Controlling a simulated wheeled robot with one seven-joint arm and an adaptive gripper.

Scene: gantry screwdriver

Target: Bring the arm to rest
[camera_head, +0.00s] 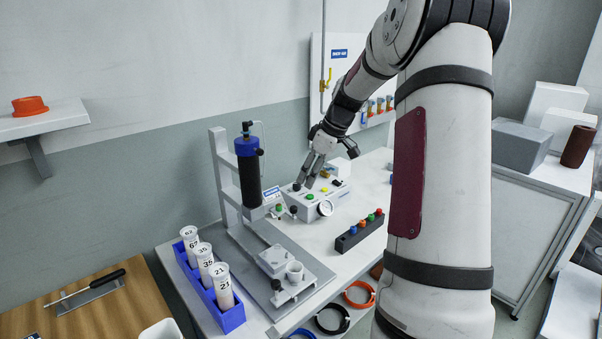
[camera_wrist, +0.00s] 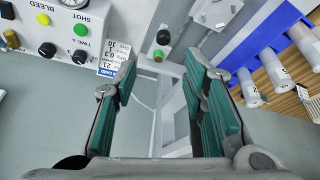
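My gripper (camera_head: 307,183) is at the end of my bent arm, above the left end of the white control box (camera_head: 338,196). In the wrist view, my gripper (camera_wrist: 163,72) shows two fingers with green pads, spread apart with nothing between them. The same control box (camera_wrist: 62,28), with its buttons and the words SHOT and BLEED, lies to the left of the fingers. I cannot tell from the head view whether the fingertips touch the box.
A stand (camera_head: 231,190) with a dark cylinder (camera_head: 249,175) rises left of my gripper. A blue rack (camera_head: 233,319) holds numbered white tubes. A dark block (camera_head: 352,238) with coloured tops stands nearer. A wooden board (camera_head: 125,310) bears a screwdriver (camera_head: 85,288). Boxes stand at right.

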